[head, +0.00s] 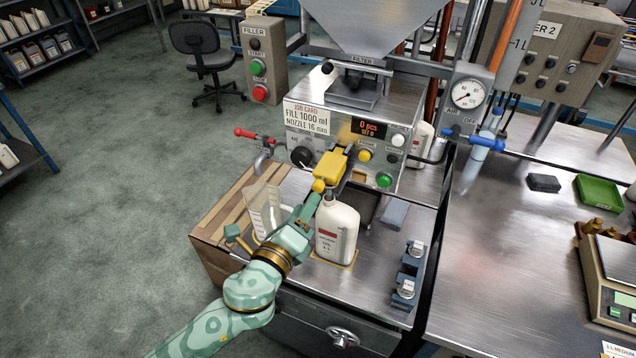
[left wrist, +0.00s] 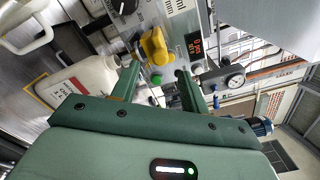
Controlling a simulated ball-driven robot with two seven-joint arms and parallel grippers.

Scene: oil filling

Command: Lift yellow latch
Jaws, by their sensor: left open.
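The yellow latch (head: 331,164) is on the front of the metal filling machine, with a round yellow knob (head: 318,186) at its lower end. In the left wrist view the latch (left wrist: 157,46) lies ahead of my fingers, between their lines. My left gripper (head: 309,206) is just below the knob in the head view. In the left wrist view the left gripper (left wrist: 158,72) is open with nothing between its fingers. Whether a finger touches the knob I cannot tell. My right gripper is not in view.
A white bottle (head: 337,236) stands below the latch, close to the right of my left gripper. A clear jug (head: 264,211) stands to its left. A red-handled valve (head: 252,135) and a black dial (head: 301,156) are left of the latch. Blue clamps (head: 404,288) sit at the bench's right.

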